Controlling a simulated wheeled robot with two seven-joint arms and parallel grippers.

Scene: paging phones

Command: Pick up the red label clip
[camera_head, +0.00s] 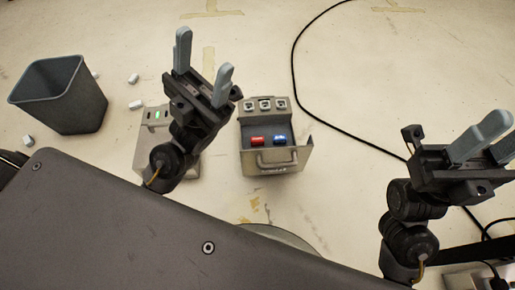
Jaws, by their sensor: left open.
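The red label clip (257,139) lies in the shallow tray of a small grey box (272,164) with a handle at its front. A blue clip (280,140) lies just to its right in the same tray. My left gripper (204,62) is open and empty, up and to the left of the box, with its fingers pointing away from the clip. My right gripper (492,136) is far to the right of the box. Its fingers stand apart and nothing shows between them.
A grey device with a green light (158,115) stands left of the box, partly behind my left arm. A grey bin (62,95) stands at the far left, with small white pieces (133,78) near it. A black cable (296,72) curves across the floor right of the box.

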